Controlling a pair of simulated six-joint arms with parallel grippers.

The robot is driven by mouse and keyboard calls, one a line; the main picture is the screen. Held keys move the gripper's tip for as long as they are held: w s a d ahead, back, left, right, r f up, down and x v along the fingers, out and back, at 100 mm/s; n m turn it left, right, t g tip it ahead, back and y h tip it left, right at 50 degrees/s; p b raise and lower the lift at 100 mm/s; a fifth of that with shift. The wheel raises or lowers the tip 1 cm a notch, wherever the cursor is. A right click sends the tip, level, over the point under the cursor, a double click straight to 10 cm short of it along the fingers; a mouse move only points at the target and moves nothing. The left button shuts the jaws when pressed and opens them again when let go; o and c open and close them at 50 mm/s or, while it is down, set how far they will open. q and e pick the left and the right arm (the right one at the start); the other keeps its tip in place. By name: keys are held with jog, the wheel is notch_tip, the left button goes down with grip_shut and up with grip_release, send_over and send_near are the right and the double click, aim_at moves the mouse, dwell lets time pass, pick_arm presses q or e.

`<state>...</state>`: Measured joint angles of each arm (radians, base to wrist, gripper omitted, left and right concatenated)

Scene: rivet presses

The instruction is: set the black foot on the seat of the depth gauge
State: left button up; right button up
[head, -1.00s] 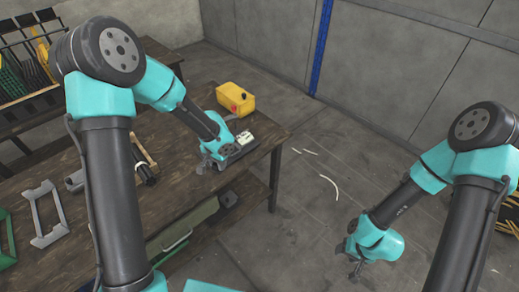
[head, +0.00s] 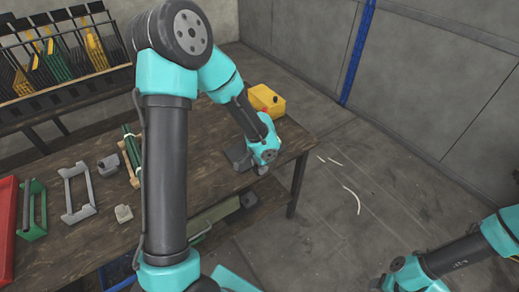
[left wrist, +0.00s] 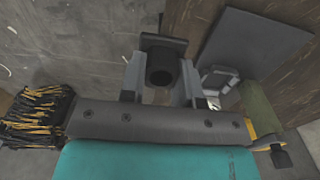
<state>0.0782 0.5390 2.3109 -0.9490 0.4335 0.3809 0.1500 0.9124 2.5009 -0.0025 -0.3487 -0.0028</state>
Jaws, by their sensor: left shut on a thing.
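My left gripper (head: 262,172) is above the dark plate (head: 238,158) near the table's right edge in the head view. In the left wrist view its two grey fingers (left wrist: 158,88) are shut on the black foot (left wrist: 160,68), a dark round piece with a flat plate behind it. A pale grey fitting (left wrist: 217,82), possibly part of the depth gauge, lies just right of the fingers, in front of the dark plate (left wrist: 255,55). The gauge's seat cannot be made out. My right gripper (head: 385,284) is at the bottom edge, mostly cut off.
Left on the wooden table (head: 200,160) are a grey frame (head: 78,195), small grey blocks, green rods (head: 130,148) and a red tray (head: 8,230). A rack (head: 60,60) stands behind.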

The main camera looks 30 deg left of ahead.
pick_arm(q)
jog(key=w+a, duration=0.2)
jog(key=w, duration=0.2)
jog(key=w+a+f, duration=0.1)
jog(key=w+a, duration=0.1)
jog(key=w, duration=0.1)
jog(key=w+a, duration=0.3)
jog(key=w, duration=0.1)
jog(key=shift+w+f, duration=0.15)
jog(key=shift+w, duration=0.15)
jog(key=shift+w+a, duration=0.1)
jog(key=shift+a, duration=0.05)
jog(key=shift+w+a+f, duration=0.1)
jog(key=shift+w+f, duration=0.05)
jog(key=shift+f, duration=1.65)
jog(key=shift+f, duration=0.15)
jog(key=o, duration=0.8)
jog(key=shift+o, duration=0.4)
notch_tip(320, 180, up, 12)
jog(key=shift+r, duration=0.2)
